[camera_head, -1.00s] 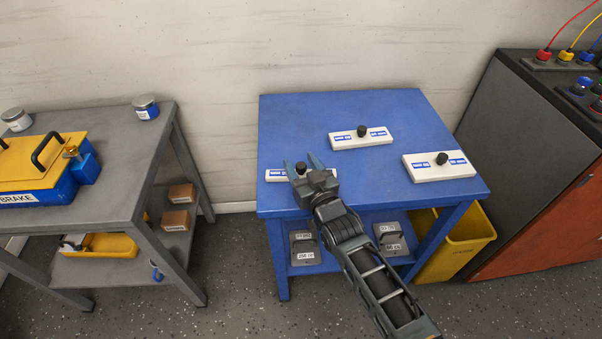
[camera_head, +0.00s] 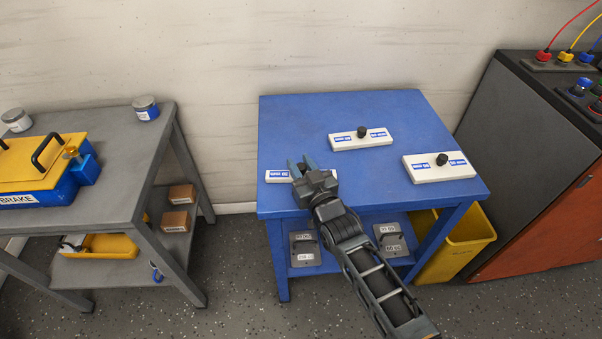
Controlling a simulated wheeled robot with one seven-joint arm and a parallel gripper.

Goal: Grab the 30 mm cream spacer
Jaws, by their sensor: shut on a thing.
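Three cream spacer blocks, each with a black knob and blue-and-white labels, lie on the blue table. The left block (camera_head: 276,178), at the table's near left, is the one my gripper holds; its label is too small to read surely. My gripper (camera_head: 301,163) is shut on the knob of this block, which is mostly hidden between the fingers. The gripper body hides much of the block's right part. The block appears to rest on the tabletop. The middle block (camera_head: 350,143) and the right block (camera_head: 432,172) stand apart from my gripper.
The blue table (camera_head: 390,108) has free room behind the blocks. Grey weights (camera_head: 303,250) sit on its lower shelf. A yellow bin (camera_head: 452,246) and a dark cabinet (camera_head: 510,150) stand at right. A grey bench (camera_head: 120,175) stands at left, with a gap between.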

